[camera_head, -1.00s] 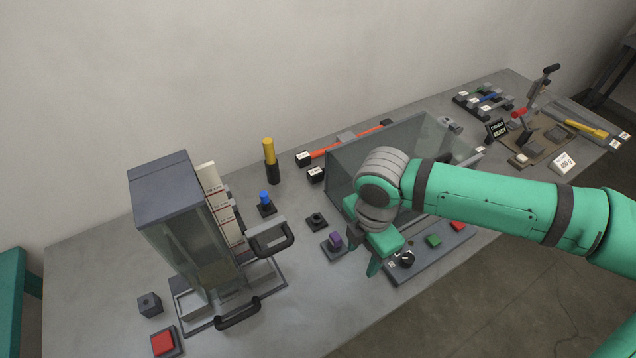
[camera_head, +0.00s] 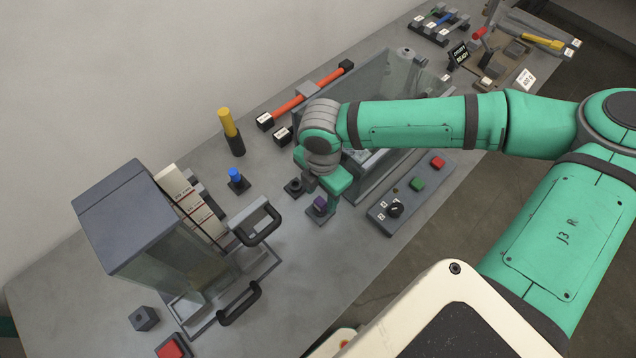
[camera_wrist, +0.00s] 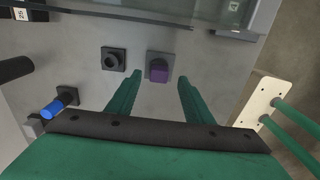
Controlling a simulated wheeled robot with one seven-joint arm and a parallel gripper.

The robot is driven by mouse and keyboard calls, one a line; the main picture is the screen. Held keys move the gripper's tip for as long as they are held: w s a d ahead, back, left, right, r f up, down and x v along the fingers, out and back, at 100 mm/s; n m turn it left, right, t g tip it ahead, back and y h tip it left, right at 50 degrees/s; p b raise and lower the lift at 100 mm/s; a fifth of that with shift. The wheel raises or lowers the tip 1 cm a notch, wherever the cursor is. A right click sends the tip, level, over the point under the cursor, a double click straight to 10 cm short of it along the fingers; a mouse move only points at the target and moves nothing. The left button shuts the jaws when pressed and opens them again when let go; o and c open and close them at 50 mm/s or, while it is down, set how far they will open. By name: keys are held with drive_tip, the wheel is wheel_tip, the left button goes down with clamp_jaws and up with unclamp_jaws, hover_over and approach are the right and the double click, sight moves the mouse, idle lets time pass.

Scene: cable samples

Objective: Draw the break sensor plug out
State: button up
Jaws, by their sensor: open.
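A purple plug (camera_head: 320,203) stands in a small grey base on the table. It also shows in the wrist view (camera_wrist: 159,73), in line with the gap between my fingers. A blue plug (camera_head: 235,175) stands in another dark base further left, also in the wrist view (camera_wrist: 53,108). An empty-looking dark socket (camera_head: 294,187) lies between them, seen in the wrist view (camera_wrist: 112,58) too. I see no label telling which is the break sensor plug. My gripper (camera_head: 323,192) is open and empty, close by the purple plug; its fingers (camera_wrist: 158,78) show apart, and contact is not visible.
A glass-walled bin (camera_head: 375,90) stands just behind my gripper. A control panel with a knob and green and red buttons (camera_head: 418,184) lies right. A tall cabinet with black handles (camera_head: 135,215) stands left. A yellow-topped cylinder (camera_head: 228,122) stands at the back.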

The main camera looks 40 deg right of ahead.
sight(321, 201)
drive_tip(key=shift+f, duration=2.2)
drive_tip(key=shift+w, duration=0.1)
clamp_jaws()
drive_tip(key=shift+r, duration=0.7)
drive_tip(key=shift+r, duration=2.25)
